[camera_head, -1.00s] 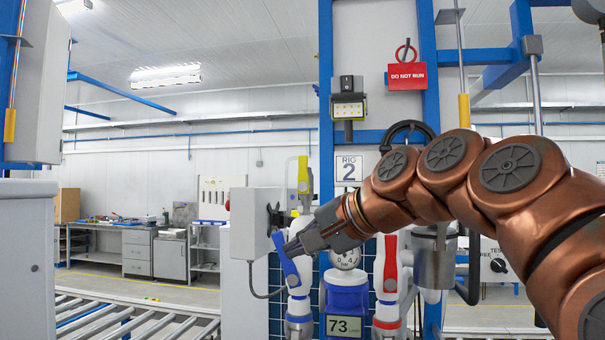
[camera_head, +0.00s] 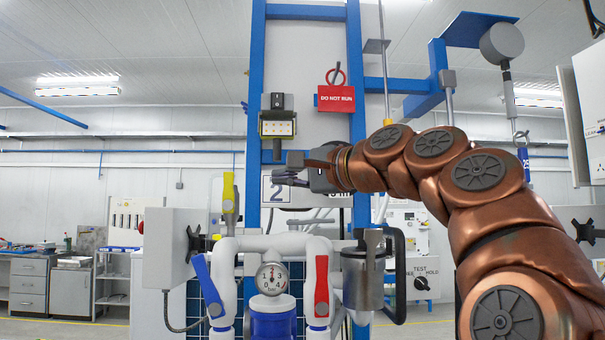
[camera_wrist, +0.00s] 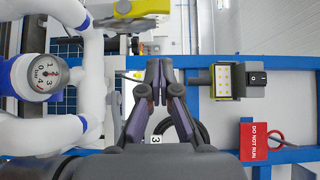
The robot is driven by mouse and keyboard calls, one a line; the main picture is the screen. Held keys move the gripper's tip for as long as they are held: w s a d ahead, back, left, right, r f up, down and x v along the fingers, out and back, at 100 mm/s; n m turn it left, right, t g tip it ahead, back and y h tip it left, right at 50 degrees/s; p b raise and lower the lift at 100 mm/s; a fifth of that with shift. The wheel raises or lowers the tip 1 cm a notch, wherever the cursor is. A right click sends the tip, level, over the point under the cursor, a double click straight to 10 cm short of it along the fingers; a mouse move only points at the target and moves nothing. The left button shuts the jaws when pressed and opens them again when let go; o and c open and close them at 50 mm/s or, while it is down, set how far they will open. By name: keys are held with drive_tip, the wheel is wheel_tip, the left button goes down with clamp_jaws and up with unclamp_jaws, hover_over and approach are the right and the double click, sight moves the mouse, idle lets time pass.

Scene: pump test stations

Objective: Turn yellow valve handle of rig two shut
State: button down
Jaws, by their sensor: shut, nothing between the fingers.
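The yellow valve handle (camera_head: 228,192) stands upright on a white pipe at the left of the rig in the head view. In the wrist view a yellow part that looks like this handle (camera_wrist: 143,9) shows at the top edge, partly cut off. The rig two sign (camera_head: 277,191) is partly covered by my gripper (camera_head: 278,178). My gripper is shut and empty, to the right of the yellow handle and slightly above it, apart from it. In the wrist view its fingertips (camera_wrist: 159,64) are together.
A blue handle (camera_head: 202,285) and a red handle (camera_head: 321,286) flank the gauge (camera_head: 271,279) below. A grey box (camera_head: 170,248) stands left of the yellow handle. A red DO NOT RUN tag (camera_head: 336,98) and a lamp box (camera_head: 278,123) hang above.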

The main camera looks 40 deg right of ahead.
sight(228, 193)
drive_tip(key=w+a+p, duration=0.1)
drive_tip(key=w+a, duration=0.2)
drive_tip(key=w, duration=0.4)
drive_tip(key=shift+a, duration=0.15)
drive_tip(key=shift+f, duration=0.1)
